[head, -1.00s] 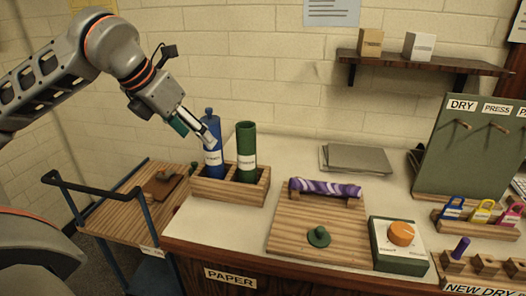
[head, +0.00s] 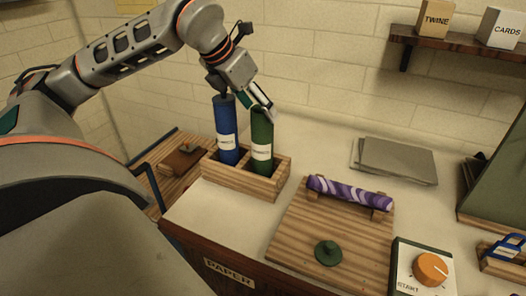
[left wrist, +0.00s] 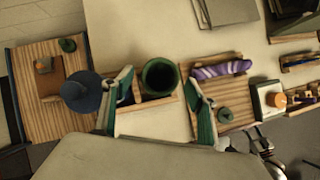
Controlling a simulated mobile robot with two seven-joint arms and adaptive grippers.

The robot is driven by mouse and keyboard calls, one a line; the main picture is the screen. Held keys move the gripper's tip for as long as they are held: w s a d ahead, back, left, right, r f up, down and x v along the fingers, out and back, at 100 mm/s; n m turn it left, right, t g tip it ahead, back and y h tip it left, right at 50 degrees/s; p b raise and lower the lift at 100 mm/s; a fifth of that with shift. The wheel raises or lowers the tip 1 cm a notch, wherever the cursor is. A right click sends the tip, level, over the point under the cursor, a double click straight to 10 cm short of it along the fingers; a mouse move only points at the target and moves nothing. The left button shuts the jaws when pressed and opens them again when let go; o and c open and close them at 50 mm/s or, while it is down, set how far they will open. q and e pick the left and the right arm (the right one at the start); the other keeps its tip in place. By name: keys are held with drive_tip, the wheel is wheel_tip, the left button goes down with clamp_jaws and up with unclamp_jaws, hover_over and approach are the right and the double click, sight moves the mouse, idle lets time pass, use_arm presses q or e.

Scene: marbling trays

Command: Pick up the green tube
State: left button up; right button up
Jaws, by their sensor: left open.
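The green tube (head: 262,142) stands upright in the right side of a wooden holder (head: 262,184), with a white label on its front. In the left wrist view its round open top (left wrist: 160,76) faces the camera. My left gripper (head: 262,106) is open at the top of the green tube. In the left wrist view its fingers (left wrist: 160,98) stand apart, one to either side of the tube's rim. The blue tube (head: 226,132) stands in the same holder just to the left. My right gripper does not show in the head view.
A purple marbled roll (head: 348,193) rests on a wooden board with a green knob (head: 328,253). A control box with an orange dial (head: 430,269) is at right. Grey sheets (head: 395,160) lie behind. A side cart (head: 172,190) stands left of the counter.

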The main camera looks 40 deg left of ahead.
use_arm(q)
drive_tip(key=shift+x, duration=1.45)
drive_tip(key=c, duration=1.6)
drive_tip(key=shift+r, duration=0.15)
